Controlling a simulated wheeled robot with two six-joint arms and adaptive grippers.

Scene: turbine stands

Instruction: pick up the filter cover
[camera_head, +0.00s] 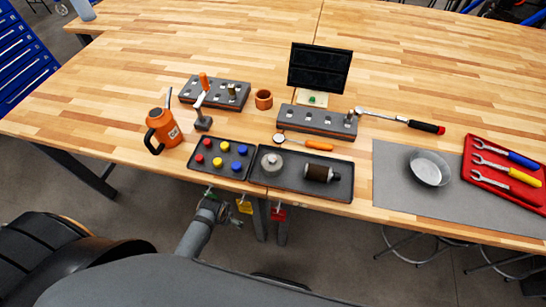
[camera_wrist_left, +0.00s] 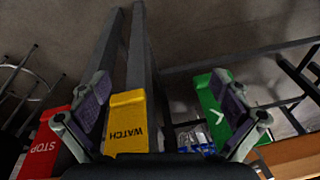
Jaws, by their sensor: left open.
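A round grey cap-like piece (camera_head: 272,162) lies in the left part of a dark tray, beside a dark cylinder with a brown band (camera_head: 321,173). The grey piece looks like the filter cover, though I cannot be sure. A shallow metal dish (camera_head: 430,168) sits on the grey mat further right. My left gripper (camera_head: 212,203) is in front of the table's front edge, below the tabletop and apart from the trays. In the left wrist view my left gripper (camera_wrist_left: 160,90) is open, with nothing between its fingers. My right gripper is not in view.
Red (camera_head: 278,214), yellow (camera_head: 244,205) and green (camera_wrist_left: 214,108) tags hang at the table's front edge near my left gripper. A tray of coloured knobs (camera_head: 221,159), an orange oil can (camera_head: 163,130) and a red wrench tray (camera_head: 505,172) stand on the table.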

